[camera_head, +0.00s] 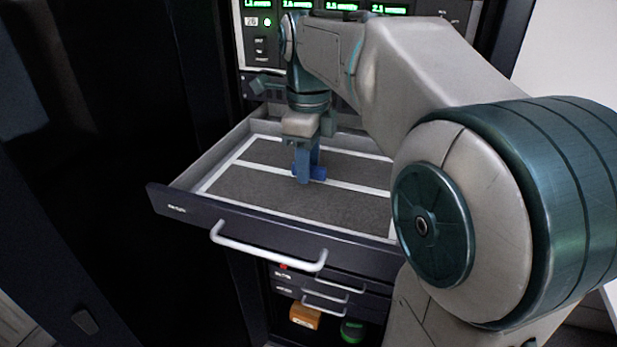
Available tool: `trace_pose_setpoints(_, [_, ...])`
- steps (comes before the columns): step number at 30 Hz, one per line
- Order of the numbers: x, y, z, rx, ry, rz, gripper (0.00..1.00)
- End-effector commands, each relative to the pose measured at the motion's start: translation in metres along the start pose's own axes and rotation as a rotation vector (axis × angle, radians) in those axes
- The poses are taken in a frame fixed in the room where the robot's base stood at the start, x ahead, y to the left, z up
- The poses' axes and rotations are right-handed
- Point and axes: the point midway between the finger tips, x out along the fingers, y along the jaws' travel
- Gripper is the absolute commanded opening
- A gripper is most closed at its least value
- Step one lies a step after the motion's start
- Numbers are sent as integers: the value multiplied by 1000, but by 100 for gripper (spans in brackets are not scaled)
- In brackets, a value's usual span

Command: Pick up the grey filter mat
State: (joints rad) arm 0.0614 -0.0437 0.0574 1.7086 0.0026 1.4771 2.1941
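The grey filter mat (245,190) lies flat in the open drawer as a dark grey, rough sheet, with white strips along its edges and across it. I cannot tell whether it is one piece or two panels. My gripper (304,178) points down over the middle of the drawer, its blue fingers close to the white cross strip. A small blue piece (319,173) shows just right of the fingertips; I cannot tell whether it is a grip on the mat or part of my gripper. Whether the fingers are open or hold anything is unclear. My arm hides the drawer's right part.
The dark drawer (330,252) is pulled out, with a white handle (265,250) in front. Above is a panel with green displays (335,6). Lower drawers (335,290), an orange box (305,315) and a green round object (352,330) are below. A dark cabinet side stands left.

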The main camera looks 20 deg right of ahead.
Motion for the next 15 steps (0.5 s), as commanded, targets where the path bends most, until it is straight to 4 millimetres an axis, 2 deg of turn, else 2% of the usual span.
trace_pose_setpoints(9, [6,0,0,1,0,-1,37])
trace_pose_setpoints(13, [6,0,0,1,0,-1,1])
trace_pose_setpoints(15, [6,0,0,1,0,-1,0])
